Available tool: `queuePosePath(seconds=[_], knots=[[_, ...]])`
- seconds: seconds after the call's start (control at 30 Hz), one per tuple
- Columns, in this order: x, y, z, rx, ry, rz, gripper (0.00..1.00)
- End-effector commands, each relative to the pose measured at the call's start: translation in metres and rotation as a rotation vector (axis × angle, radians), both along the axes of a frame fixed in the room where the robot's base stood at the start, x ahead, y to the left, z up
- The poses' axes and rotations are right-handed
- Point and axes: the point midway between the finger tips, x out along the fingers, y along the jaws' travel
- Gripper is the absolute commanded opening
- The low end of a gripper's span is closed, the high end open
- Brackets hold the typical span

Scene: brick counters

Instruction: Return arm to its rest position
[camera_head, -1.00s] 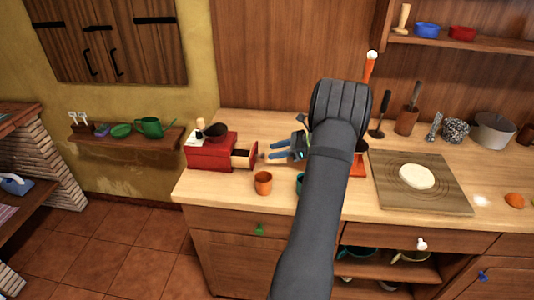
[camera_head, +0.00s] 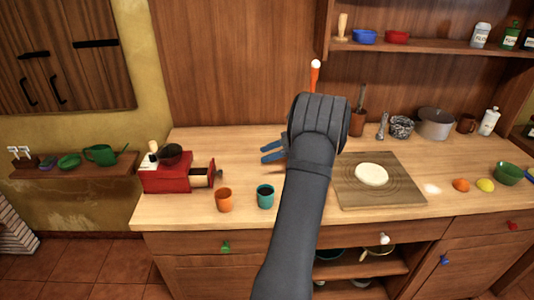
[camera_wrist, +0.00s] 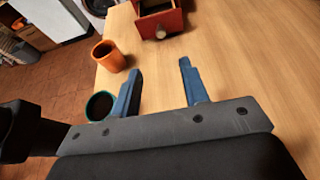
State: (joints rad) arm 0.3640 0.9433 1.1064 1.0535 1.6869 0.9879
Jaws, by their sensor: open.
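My gripper (camera_head: 270,152) is above the counter (camera_head: 300,215), with its blue fingers pointing left. In the wrist view my gripper (camera_wrist: 160,85) is open, its two blue fingers apart with bare wood between them. My dark arm covers the middle of the head view and hides part of the counter behind it.
A red coffee grinder (camera_head: 167,178) with its drawer pulled out stands left. An orange cup (camera_head: 224,201) and a teal cup (camera_head: 265,197) stand near the front edge. Dough (camera_head: 371,174) lies on a board (camera_head: 400,200) right of my arm. A pot (camera_head: 435,124) stands behind.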

Motion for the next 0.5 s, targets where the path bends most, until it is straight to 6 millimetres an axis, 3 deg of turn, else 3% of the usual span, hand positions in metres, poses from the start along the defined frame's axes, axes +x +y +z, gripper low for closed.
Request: queuePosePath(seconds=[0.23,0.5], knots=[[0.000,0.014,-0.006,0.001,0.002,0.001,0.41],[-0.001,0.061,-0.025,0.001,0.002,0.003,0.41]])
